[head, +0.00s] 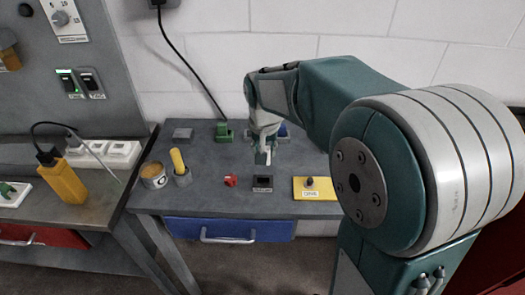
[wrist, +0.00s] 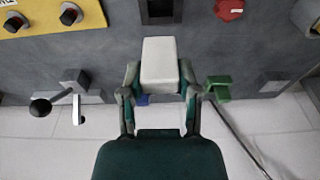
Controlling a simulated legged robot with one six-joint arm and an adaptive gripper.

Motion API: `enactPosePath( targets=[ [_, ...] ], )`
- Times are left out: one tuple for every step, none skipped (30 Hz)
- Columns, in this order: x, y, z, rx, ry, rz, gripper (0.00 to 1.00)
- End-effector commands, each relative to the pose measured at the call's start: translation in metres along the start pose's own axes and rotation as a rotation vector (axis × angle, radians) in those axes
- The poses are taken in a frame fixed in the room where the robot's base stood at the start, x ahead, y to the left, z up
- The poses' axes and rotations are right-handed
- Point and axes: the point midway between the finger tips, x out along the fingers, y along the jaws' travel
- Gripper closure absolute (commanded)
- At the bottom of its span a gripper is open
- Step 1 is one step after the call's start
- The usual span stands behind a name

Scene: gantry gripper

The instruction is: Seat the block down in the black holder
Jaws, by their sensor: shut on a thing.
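My gripper (wrist: 160,88) is shut on a pale grey-white block (wrist: 160,58), with one finger on each side. In the head view my gripper (head: 263,150) hangs over the grey bench, just behind the black holder and apart from it. The black holder (head: 262,188) is a small dark box with a label on its front, near the bench's front edge. In the wrist view the holder (wrist: 160,18) shows at the top edge, beyond the block and partly cut off. Its dark opening looks empty. The block is small and partly hidden in the head view.
A red part (head: 230,181) sits left of the holder, and a yellow plate with a knob (head: 311,193) sits right. A green part (head: 224,133) and a grey block (head: 182,134) stand behind. A can (head: 154,180) and a cup with a yellow rod (head: 179,161) stand left.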

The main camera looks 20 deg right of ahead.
Motion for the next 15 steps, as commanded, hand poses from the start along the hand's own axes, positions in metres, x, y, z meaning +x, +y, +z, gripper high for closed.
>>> enactPosePath(
  targets=[
    [0.0, -0.001, 0.0, -0.001, 0.0, 0.001, 1.0],
    [0.0, -0.002, 0.001, -0.001, 0.0, 0.001, 1.0],
    [0.0, -0.002, 0.001, -0.001, 0.0, 0.002, 1.0],
    [0.001, -0.003, 0.001, -0.001, 0.0, 0.003, 1.0],
    [0.002, -0.003, 0.002, -0.001, 0.0, 0.003, 1.0],
    [0.004, -0.003, 0.002, -0.001, -0.001, 0.004, 1.0],
    [0.005, -0.003, 0.002, -0.001, -0.002, 0.004, 1.0],
    [0.007, -0.003, 0.003, -0.001, -0.002, 0.004, 1.0],
    [0.011, -0.003, 0.003, -0.001, -0.002, 0.004, 1.0],
    [0.013, -0.003, 0.004, -0.001, -0.002, 0.004, 1.0],
    [0.016, -0.003, 0.004, -0.001, -0.003, 0.004, 1.0],
    [0.019, -0.003, 0.004, -0.001, -0.003, 0.004, 1.0],
    [0.021, -0.003, 0.005, -0.001, -0.002, 0.004, 1.0],
    [0.024, -0.003, 0.005, -0.001, -0.002, 0.004, 1.0],
    [0.027, -0.003, 0.006, -0.001, -0.002, 0.004, 1.0]
  ],
)
